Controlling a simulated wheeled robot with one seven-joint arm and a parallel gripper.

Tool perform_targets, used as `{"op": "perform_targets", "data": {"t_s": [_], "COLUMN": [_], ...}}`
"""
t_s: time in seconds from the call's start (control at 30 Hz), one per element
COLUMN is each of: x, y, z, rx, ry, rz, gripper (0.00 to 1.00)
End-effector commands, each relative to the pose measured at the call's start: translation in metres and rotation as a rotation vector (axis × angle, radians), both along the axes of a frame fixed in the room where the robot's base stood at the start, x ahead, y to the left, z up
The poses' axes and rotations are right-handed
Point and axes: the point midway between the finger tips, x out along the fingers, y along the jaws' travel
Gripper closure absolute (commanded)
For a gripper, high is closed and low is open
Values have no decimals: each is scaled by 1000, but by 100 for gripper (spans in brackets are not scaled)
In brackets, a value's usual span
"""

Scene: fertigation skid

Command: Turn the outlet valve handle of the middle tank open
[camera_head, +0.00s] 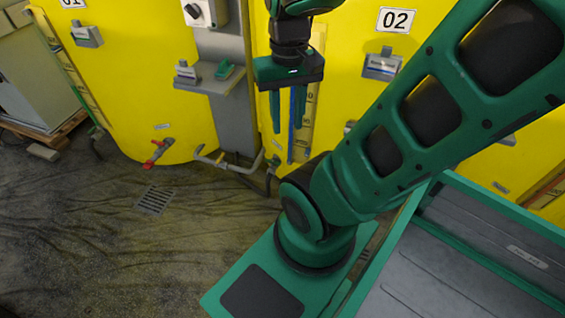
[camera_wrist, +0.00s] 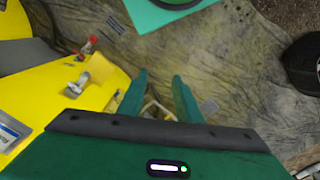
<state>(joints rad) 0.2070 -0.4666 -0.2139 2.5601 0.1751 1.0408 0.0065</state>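The middle tank (camera_head: 345,85) is yellow with a plate marked 02 and stands behind my gripper and arm. Its outlet valve handle cannot be made out in the head view; my arm and gripper cover part of the tank's lower front. My gripper (camera_head: 287,122) points down in front of this tank, fingers apart with nothing between them. In the wrist view the fingers (camera_wrist: 160,88) are also apart, with pale pipework (camera_wrist: 155,104) showing beyond them near the floor. A red-handled valve (camera_head: 157,152) sits low on the left tank (camera_head: 130,85), away from my gripper.
A grey shelf (camera_head: 208,82) with a green item (camera_head: 225,70) projects between the tanks. Pipes (camera_head: 225,162) run low near the floor. A drain grate (camera_head: 154,200) lies in the open floor at left. A grey cabinet (camera_head: 40,75) stands on a pallet at far left.

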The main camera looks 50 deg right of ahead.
Motion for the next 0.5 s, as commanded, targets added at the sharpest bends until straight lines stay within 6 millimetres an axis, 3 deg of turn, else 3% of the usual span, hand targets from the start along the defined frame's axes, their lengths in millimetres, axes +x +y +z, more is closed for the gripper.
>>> {"op": "perform_targets", "data": {"t_s": [0.33, 0.37, 0.5], "x": [0, 0, -8], "y": [0, 0, -3], "z": [0, 0, 5], "rx": [0, 0, -6], "ry": [0, 0, -14], "rz": [0, 0, -7], "gripper": [69, 66, 33]}}
